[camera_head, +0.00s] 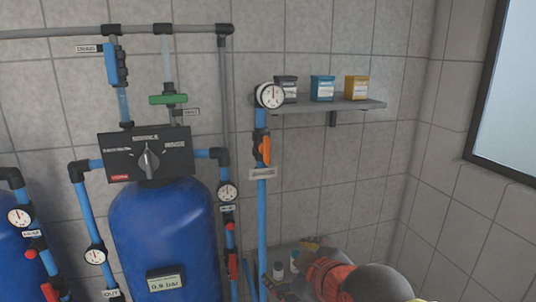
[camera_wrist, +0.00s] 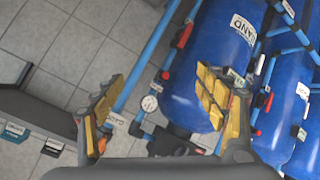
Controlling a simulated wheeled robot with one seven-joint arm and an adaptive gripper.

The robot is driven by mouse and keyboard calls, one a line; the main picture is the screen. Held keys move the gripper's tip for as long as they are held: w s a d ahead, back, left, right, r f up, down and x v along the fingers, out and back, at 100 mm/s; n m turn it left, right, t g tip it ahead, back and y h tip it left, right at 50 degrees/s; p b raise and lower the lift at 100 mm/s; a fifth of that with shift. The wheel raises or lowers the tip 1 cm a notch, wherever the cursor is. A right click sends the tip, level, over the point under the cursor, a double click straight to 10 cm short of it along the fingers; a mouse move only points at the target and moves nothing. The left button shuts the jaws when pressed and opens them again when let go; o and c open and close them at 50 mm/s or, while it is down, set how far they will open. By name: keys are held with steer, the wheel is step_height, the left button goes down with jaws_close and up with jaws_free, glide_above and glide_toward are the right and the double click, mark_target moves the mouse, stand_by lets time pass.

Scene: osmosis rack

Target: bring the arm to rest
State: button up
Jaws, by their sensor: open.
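My gripper (camera_wrist: 163,118) shows in the wrist view with its two yellow-padded fingers spread wide apart. Nothing is between the fingers, only the tiled wall, blue pipes and a gauge farther behind. In the head view part of my arm, dark with a red section, shows at the bottom right. The fingers cannot be made out there. The arm is low, below the wall shelf (camera_head: 330,106) and right of the blue tank (camera_head: 165,240).
A control head with a knob (camera_head: 148,160) tops the tank. Pipes with valves and gauges (camera_head: 270,96) run up the wall. The shelf holds a grey, a blue (camera_head: 323,88) and a yellow container (camera_head: 356,88). A dark-framed panel (camera_head: 510,110) is at the right. The wall under the shelf is mostly clear.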

steer(key=s+d+f+m+g+h+b, duration=0.3)
steer(key=s+d+f+m, duration=0.7)
steer(key=s+d+f, duration=0.4)
steer(key=shift+s+f+m+g+h+b, duration=0.4)
steer(key=shift+s+f+g+b, duration=0.6)
steer(key=shift+s+f, duration=0.6)
steer(key=shift+d+r, duration=0.1)
